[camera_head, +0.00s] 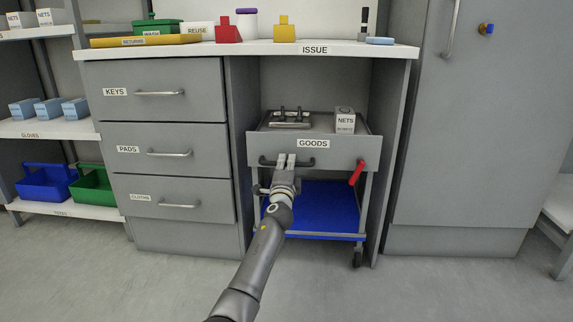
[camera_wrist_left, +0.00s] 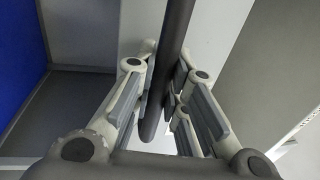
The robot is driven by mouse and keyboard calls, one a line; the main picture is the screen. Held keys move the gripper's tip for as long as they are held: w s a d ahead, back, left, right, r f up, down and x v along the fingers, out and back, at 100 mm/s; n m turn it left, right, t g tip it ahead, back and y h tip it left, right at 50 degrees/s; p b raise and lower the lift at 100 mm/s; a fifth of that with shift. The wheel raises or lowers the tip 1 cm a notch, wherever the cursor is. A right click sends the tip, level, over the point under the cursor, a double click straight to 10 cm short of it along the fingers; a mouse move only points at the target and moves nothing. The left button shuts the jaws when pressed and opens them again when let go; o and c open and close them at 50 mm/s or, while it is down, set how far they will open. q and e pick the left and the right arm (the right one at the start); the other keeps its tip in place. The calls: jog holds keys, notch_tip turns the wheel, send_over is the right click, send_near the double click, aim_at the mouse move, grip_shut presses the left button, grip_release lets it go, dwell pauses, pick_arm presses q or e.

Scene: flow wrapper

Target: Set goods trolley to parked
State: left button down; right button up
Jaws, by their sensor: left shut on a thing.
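The grey goods trolley (camera_head: 331,153), labelled GOODS, stands in the bay under the counter, between the drawers and the tall cabinet. A dark bar handle (camera_head: 305,163) runs across its front; it also shows in the left wrist view (camera_wrist_left: 170,60). My left gripper (camera_head: 286,160) is shut on this handle, left of its middle. In the left wrist view the gripper's fingers (camera_wrist_left: 162,88) stand on both sides of the bar. A red lever (camera_head: 356,172) hangs tilted at the trolley's right front. My right gripper is out of view.
The trolley carries a metal fixture (camera_head: 290,119) and a NETS box (camera_head: 345,120) on top, with a blue lower shelf (camera_head: 325,205). The drawer unit (camera_head: 165,150) is close on the left, the tall cabinet (camera_head: 470,130) on the right. The floor in front is clear.

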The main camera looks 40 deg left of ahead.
pick_arm(q)
jog(key=c, duration=1.8)
grip_release()
jog(key=shift+a+r, duration=0.15)
jog(key=o, duration=0.3)
jog(key=shift+w, duration=0.15)
jog(key=shift+o, duration=0.2)
jog(key=v, duration=1.2)
